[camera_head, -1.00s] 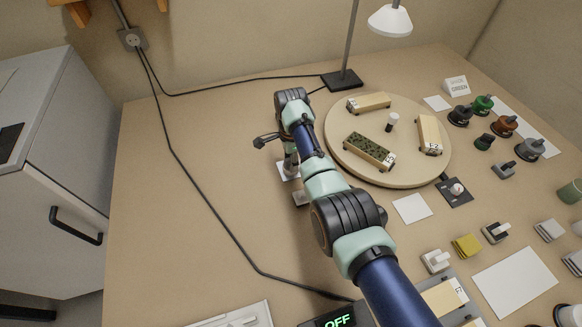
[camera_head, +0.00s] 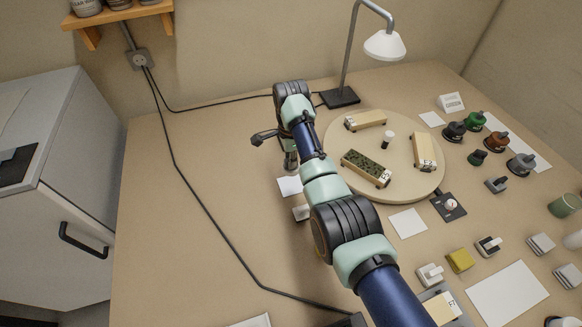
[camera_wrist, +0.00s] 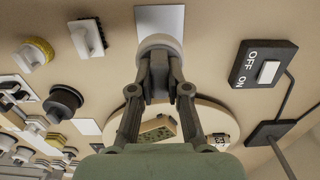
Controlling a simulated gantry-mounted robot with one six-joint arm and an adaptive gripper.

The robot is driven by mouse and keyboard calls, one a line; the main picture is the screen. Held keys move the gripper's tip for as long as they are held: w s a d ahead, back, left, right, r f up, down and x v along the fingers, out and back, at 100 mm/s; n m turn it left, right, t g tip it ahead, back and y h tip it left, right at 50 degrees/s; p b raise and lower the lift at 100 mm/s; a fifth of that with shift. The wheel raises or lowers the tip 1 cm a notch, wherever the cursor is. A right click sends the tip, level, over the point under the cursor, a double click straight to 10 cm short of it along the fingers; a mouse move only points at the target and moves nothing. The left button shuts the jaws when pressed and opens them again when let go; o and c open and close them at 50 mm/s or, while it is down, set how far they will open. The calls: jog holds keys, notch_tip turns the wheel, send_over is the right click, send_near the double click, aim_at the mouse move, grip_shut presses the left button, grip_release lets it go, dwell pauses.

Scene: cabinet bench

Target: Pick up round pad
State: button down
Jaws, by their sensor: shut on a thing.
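The round pad (camera_wrist: 160,43) is a pale disc at the fingertips of my gripper (camera_wrist: 158,62) in the wrist view. My gripper is shut on it. A white square sheet (camera_wrist: 160,19) lies beyond the pad on the bench. In the head view my gripper (camera_head: 290,160) hangs just above and behind the white square sheet (camera_head: 289,186), left of the round board. The pad cannot be made out there.
A round wooden board (camera_head: 399,190) with several blocks stands right of my arm. A lamp (camera_head: 340,97) stands behind it. Several knobs, pads and sheets crowd the right side. A black cable (camera_head: 200,203) crosses the bench at left, where room is otherwise free.

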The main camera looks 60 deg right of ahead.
notch_tip(320, 180, up, 11)
jog(key=p, duration=0.2)
jog(key=shift+p, duration=0.4)
jog(key=c, duration=1.9)
grip_release()
jog(key=shift+r, duration=0.1)
grip_shut()
